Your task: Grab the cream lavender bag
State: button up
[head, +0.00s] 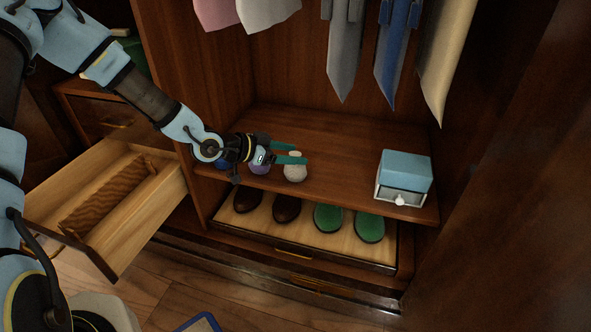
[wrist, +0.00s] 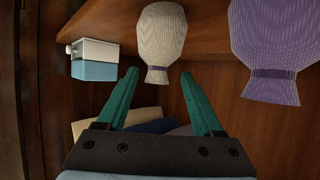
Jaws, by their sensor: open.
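The cream lavender bag (head: 295,172) stands on the wooden shelf, with a rounded body and a gathered neck. In the wrist view the cream bag (wrist: 162,35) has a purple band at its neck and appears upside down. My gripper (head: 293,154) is open over the shelf, its green fingers at the top of the bag. In the wrist view my gripper's fingertips (wrist: 160,74) lie to either side of the bag's gathered end. Whether they touch it, I cannot tell.
A purple bag (head: 259,166) stands just left of the cream one, partly hidden by my gripper. A blue-topped box (head: 404,175) sits at the shelf's right end. Ties (head: 346,55) hang above. Shoes (head: 328,217) are below. An open drawer (head: 150,205) juts out at left.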

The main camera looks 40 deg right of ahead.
jog(key=d+f, duration=0.1)
jog(key=s+d+f+b, duration=0.1)
jog(key=d, duration=0.1)
jog(key=shift+s+f, duration=0.1)
jog(key=shift+f, duration=0.05)
jog(key=shift+d, duration=0.25)
jog(key=shift+c, duration=0.3)
grip_shut()
